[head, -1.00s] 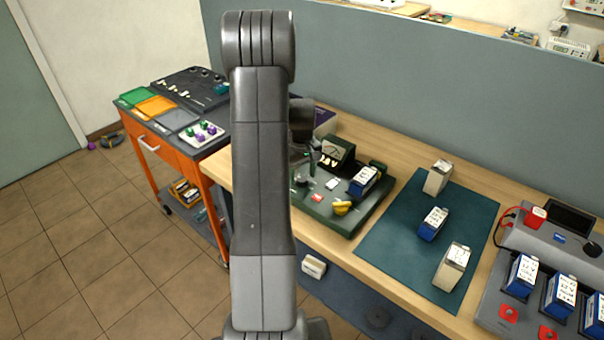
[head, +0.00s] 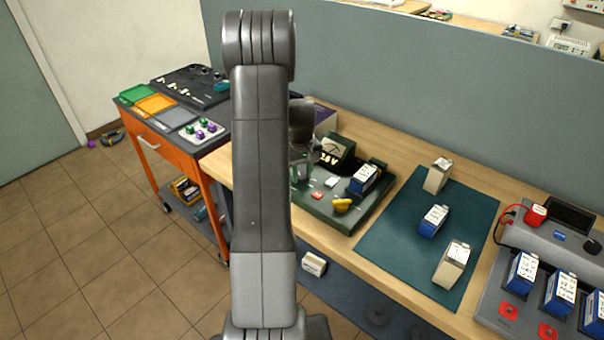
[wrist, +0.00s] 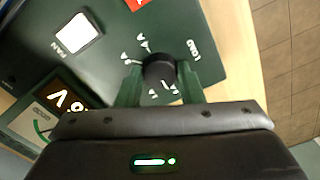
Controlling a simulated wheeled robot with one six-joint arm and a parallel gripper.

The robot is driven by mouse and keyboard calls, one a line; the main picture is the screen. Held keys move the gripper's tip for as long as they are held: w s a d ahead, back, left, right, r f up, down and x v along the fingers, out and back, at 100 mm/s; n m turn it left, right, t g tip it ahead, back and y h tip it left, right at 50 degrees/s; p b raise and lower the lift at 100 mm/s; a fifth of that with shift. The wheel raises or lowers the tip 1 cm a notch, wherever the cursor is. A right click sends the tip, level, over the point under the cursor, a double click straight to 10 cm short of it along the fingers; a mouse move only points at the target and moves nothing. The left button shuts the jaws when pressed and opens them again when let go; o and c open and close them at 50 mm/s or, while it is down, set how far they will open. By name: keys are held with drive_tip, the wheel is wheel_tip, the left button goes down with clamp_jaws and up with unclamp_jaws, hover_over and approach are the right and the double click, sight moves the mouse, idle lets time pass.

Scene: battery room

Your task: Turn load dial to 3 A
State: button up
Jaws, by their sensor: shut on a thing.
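The load dial (wrist: 158,70) is a round black knob on the dark green tester panel (wrist: 105,50), with white marks and labels around it. In the wrist view my gripper (wrist: 159,82) is shut on the dial, one green finger on each side. Which mark the dial points to cannot be told. A lit display (wrist: 67,101) with white characters is partly cut off behind my gripper.
A white button (wrist: 76,34) and a red one (wrist: 137,4) lie near the dial. Several batteries stand to the right, some on a teal mat (head: 398,245). An orange cart (head: 158,150) stands left.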

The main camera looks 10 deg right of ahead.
drive_tip(key=m+b, duration=0.1)
drive_tip(key=m, duration=0.1)
drive_tip(key=shift+f+m, duration=0.1)
drive_tip(key=shift+m, duration=0.3)
drive_tip(key=m+b, duration=0.2)
drive_tip(key=m, duration=0.2)
drive_tip(key=shift+m, duration=0.3)
drive_tip(key=m+b, duration=0.1)
drive_tip(key=m, duration=0.2)
drive_tip(key=shift+m, duration=0.3)
drive_tip(key=m, duration=0.3)
drive_tip(key=shift+m+b, duration=0.3)
drive_tip(key=shift+b, duration=0.1)
drive_tip(key=m+b, duration=0.1)
drive_tip(key=m, duration=1)
drive_tip(key=shift+r+m, duration=0.2)
drive_tip(key=shift+m, duration=0.3)
drive_tip(key=o, duration=1)
